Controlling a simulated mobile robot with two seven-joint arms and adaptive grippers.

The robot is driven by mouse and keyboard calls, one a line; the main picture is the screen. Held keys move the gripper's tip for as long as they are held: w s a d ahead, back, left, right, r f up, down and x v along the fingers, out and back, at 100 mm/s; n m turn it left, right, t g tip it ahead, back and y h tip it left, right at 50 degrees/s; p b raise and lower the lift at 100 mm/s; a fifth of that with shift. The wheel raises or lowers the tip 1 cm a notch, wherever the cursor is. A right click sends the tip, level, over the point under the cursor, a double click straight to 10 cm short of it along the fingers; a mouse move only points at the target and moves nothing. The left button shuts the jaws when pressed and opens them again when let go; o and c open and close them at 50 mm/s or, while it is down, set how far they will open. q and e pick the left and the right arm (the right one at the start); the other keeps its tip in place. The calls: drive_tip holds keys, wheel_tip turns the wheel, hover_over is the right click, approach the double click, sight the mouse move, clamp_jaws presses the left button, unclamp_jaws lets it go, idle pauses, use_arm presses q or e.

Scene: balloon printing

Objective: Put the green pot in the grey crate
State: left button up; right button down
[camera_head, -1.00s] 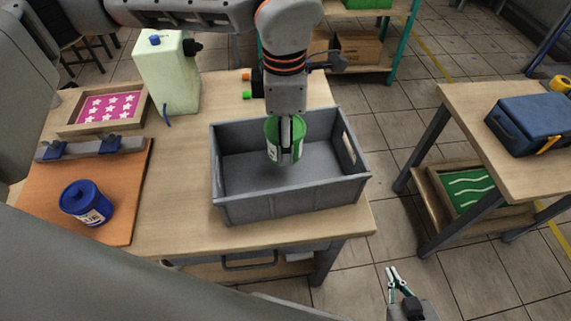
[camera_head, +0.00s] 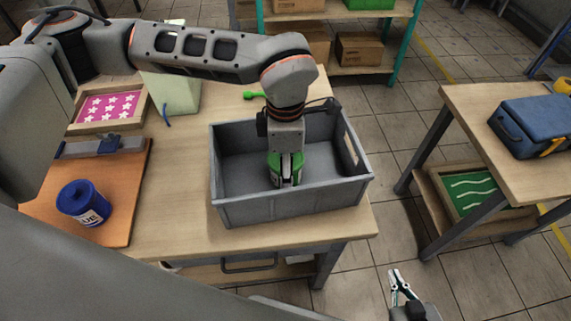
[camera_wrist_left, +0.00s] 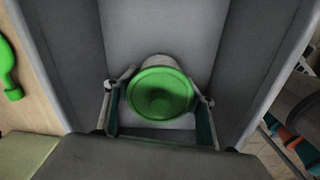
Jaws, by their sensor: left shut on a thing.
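The green pot (camera_head: 275,168) is inside the grey crate (camera_head: 290,208), low between its walls. The crate stands on the wooden table. My left gripper (camera_head: 287,180) points down into the crate and is shut on the pot. In the left wrist view the pot's round green lid (camera_wrist_left: 160,92) sits between the two fingers, with the grey crate floor (camera_wrist_left: 155,35) around it. Whether the pot touches the floor cannot be told. My right gripper (camera_head: 399,282) is at the lower right, off the table, with its fingertips apart.
A blue pot (camera_head: 83,203) stands on an orange board (camera_head: 112,224) at the left. A framed pink star print (camera_head: 108,106) and a pale green container (camera_head: 176,92) are behind. A small green item (camera_head: 254,95) lies behind the crate. A second table (camera_head: 470,105) holds a blue case (camera_head: 535,125).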

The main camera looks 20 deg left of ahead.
use_arm(q)
drive_tip(key=shift+f, duration=0.1)
drive_tip(key=o, duration=1.4)
drive_tip(key=shift+o, duration=0.2)
wheel_tip(320, 180, up, 12)
drive_tip(key=shift+f+p, duration=0.15)
drive_tip(key=shift+p, duration=0.4)
drive_tip(key=shift+r, duration=0.3)
drive_tip(key=shift+s+f, duration=0.1)
